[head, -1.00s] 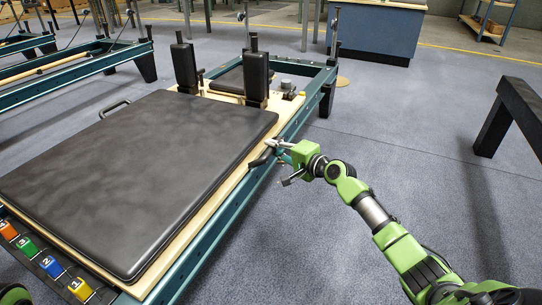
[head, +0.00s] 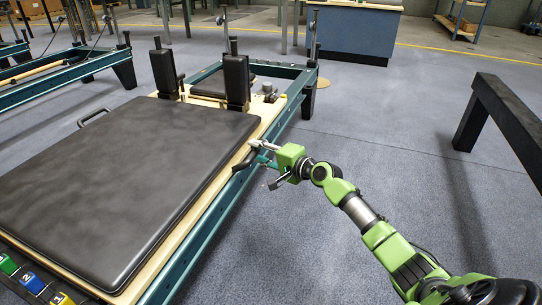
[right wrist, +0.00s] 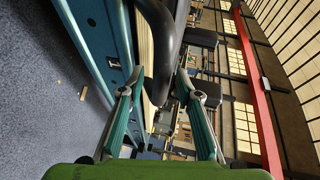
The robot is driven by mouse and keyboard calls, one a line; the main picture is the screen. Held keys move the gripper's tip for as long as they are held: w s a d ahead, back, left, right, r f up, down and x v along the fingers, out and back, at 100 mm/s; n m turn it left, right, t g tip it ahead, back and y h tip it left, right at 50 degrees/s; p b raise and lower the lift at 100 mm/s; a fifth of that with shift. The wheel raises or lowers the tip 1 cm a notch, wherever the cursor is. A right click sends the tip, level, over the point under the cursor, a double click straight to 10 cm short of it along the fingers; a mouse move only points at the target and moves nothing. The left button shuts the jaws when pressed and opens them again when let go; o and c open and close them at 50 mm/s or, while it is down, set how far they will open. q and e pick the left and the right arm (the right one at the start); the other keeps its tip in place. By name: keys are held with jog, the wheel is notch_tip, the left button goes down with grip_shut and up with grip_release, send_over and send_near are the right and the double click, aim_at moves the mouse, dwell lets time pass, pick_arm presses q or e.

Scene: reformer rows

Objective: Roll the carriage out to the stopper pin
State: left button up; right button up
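The carriage (head: 110,170) is a black padded platform with a pale wooden edge and two upright shoulder rests (head: 236,80). It sits on the teal reformer frame (head: 205,235). A dark curved handle (head: 244,160) stands at its right side. My right gripper (head: 262,152) is at this handle. In the right wrist view the handle (right wrist: 161,40) passes between the fingertips of my right gripper (right wrist: 160,78), which look closed in on it. A small yellow piece (head: 283,96) shows by the far right rail; I cannot tell whether it is the stopper pin. My left gripper is out of view.
Numbered coloured tags (head: 32,281) lie at the near end of the frame. A black bench-like frame (head: 490,115) stands at the right. A blue counter (head: 352,32) is at the back. Another reformer (head: 65,75) is at the left. The floor between reformer and bench is clear.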

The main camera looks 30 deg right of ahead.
jog(key=v, duration=1.1)
jog(key=shift+s+f, duration=0.1)
